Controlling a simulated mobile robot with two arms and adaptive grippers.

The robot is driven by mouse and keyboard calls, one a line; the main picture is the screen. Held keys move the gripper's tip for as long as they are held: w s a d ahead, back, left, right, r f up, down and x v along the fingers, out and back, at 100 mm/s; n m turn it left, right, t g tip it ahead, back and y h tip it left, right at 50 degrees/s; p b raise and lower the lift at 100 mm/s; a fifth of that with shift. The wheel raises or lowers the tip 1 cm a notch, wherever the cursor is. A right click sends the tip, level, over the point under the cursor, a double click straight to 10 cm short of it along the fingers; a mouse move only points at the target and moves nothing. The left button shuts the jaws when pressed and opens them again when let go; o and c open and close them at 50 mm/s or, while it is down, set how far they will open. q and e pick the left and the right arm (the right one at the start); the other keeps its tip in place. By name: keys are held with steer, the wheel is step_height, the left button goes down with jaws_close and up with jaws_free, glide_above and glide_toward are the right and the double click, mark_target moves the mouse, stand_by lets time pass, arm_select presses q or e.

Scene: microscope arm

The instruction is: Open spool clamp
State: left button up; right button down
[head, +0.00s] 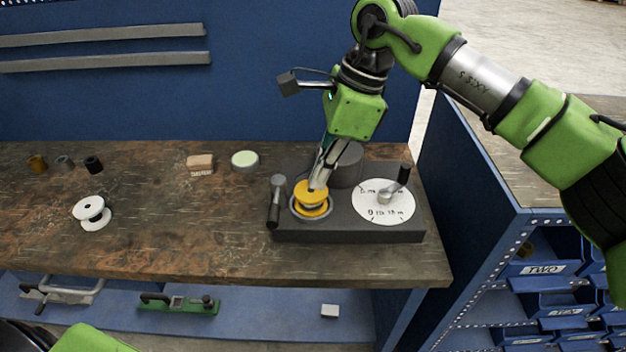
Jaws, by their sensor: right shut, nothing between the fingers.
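A dark grey fixture box (345,236) stands on the brown workbench, right of centre. A yellow spool (311,198) sits in a round seat on its left part. A black clamp lever (274,206) with a grey knob stands at the fixture's left edge, beside the spool. My right gripper (318,184) points down over the yellow spool, its fingertips shut at or just above the spool's top; I cannot tell if they touch. It partly hides the spool. Part of my left arm shows at the bottom left, but its gripper is out of view.
A white dial (384,205) with a black crank handle is on the fixture's right. A white spool (92,213), a wooden block (200,164), a round green-topped tin (244,161) and several small cylinders lie to the left. Blue bins (544,270) stand at the right.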

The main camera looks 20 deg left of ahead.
steer(key=shift+d+p+v, duration=0.2)
steer(key=shift+p+v, duration=0.1)
steer(key=shift+v, duration=0.75)
steer(key=shift+f, duration=0.1)
